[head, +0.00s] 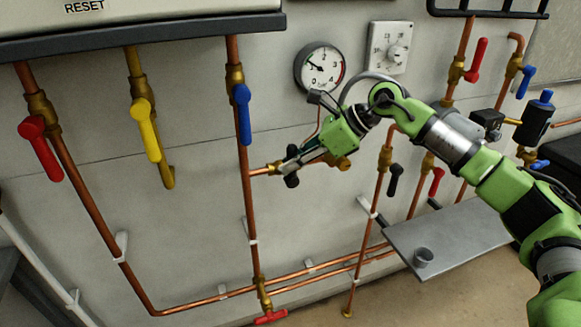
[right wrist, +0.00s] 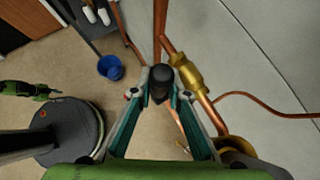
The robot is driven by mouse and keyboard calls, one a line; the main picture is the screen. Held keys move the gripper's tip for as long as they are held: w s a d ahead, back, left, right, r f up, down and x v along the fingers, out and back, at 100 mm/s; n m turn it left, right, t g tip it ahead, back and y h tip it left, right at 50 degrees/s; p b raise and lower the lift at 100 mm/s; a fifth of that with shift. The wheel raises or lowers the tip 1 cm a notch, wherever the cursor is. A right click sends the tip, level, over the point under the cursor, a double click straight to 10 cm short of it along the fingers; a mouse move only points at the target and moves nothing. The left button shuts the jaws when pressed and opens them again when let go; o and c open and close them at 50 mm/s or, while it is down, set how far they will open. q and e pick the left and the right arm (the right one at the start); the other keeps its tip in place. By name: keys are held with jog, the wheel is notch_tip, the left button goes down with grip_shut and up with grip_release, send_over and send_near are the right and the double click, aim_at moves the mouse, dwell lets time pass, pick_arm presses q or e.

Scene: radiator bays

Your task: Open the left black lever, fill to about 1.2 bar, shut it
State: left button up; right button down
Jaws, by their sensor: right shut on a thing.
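The left black lever (head: 291,181) sits at the brass valve (head: 274,168) on a short copper branch beside the blue-levered pipe. My right gripper (head: 288,164) is shut on this lever and hides most of it. In the right wrist view the dark lever end (right wrist: 160,80) lies between the fingertips (right wrist: 160,95), beside a brass fitting (right wrist: 185,70). The round pressure gauge (head: 319,67) hangs above; its needle points to the upper left, near 1, too small to read exactly. I cannot tell whether the valve is open. My left gripper is not in view.
A blue lever (head: 243,113) hangs close left of the gripper; yellow (head: 148,130) and red (head: 40,147) levers are further left. A second black lever (head: 396,179) is to the right. A grey shelf (head: 455,235) carries a small cup. A blue bucket (right wrist: 110,67) stands on the floor.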

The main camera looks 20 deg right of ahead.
jog(key=shift+r, duration=0.1)
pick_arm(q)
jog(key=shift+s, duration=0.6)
pick_arm(e)
jog(key=c, duration=1.9)
grip_release()
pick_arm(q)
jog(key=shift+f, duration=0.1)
pick_arm(e)
jog(key=shift+d, duration=0.1)
jog(key=v, duration=1.2)
